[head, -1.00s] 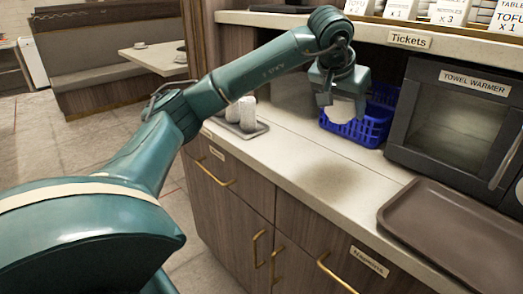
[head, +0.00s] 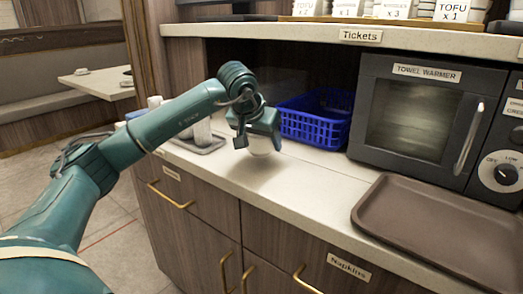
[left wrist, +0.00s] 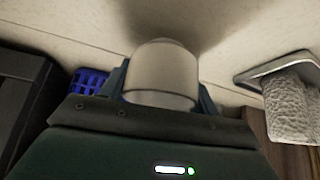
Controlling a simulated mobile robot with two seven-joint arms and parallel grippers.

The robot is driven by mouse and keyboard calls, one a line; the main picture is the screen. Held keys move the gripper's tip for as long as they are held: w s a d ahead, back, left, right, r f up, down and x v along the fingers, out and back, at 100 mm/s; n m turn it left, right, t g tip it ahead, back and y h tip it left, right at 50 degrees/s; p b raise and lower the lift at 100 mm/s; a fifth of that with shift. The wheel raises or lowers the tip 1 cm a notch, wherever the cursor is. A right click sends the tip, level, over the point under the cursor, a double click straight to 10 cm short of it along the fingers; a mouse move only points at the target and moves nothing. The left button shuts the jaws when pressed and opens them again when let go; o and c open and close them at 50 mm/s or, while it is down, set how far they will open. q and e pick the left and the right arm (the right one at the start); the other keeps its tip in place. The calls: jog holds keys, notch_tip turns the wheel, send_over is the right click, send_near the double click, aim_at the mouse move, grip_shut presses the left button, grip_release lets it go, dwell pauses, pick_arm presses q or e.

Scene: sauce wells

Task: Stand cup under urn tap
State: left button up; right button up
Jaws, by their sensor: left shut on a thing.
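My left gripper (head: 258,138) is shut on a white cup (head: 262,147) and holds it over the counter, in front of the blue basket. In the left wrist view the cup (left wrist: 162,72) sits between the two fingers. In the head view the gripper hides most of the cup. I cannot tell if its base touches the counter. No urn or tap shows. My right gripper is not in view.
The blue basket (head: 316,122) stands behind the gripper. A small tray (head: 207,148) with pale objects is to its left. A towel warmer (head: 412,122) and a brown tray (head: 445,222) are to the right. Counter (head: 300,176) in front is clear.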

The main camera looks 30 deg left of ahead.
pick_arm(q)
jog(key=shift+f, duration=1)
jog(key=shift+f, duration=0.1)
jog(key=shift+f, duration=0.15)
jog(key=o, duration=1)
